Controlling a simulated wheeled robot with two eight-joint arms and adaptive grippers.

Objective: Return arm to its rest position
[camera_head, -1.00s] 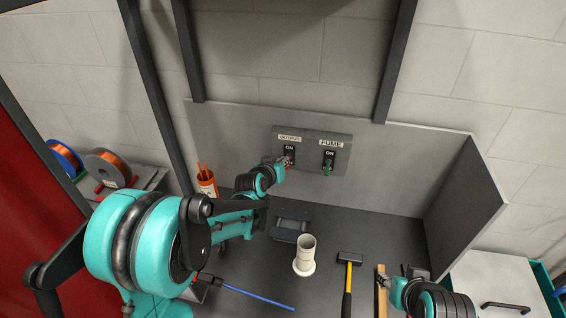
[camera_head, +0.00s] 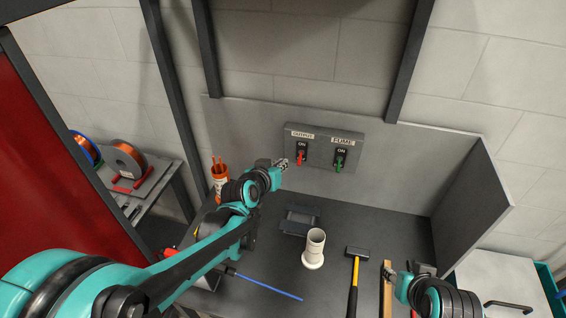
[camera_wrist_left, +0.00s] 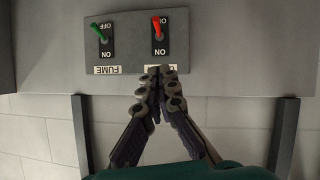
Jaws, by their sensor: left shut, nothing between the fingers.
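My left arm comes in from the left in the head view. Its gripper (camera_head: 282,164) is just left of the red OUTPUT switch (camera_head: 301,158) on the grey switch panel (camera_head: 322,147). The left wrist view shows the same gripper (camera_wrist_left: 158,70) with its fingertips together and empty, below the red switch (camera_wrist_left: 158,28). The green FUME switch (camera_head: 339,164) is to the right of the red one in the head view. Both levers point down there. My right gripper (camera_head: 390,274) is low at the right, by a wooden strip; its jaw state is unclear.
On the dark bench stand a white pipe fitting (camera_head: 315,247) and a small dark block (camera_head: 299,220). A hammer (camera_head: 355,262), a wooden strip (camera_head: 387,290) and a blue rod (camera_head: 268,289) lie nearby. An orange cup (camera_head: 219,181) stands by my left arm. A side panel (camera_head: 474,194) bounds the right.

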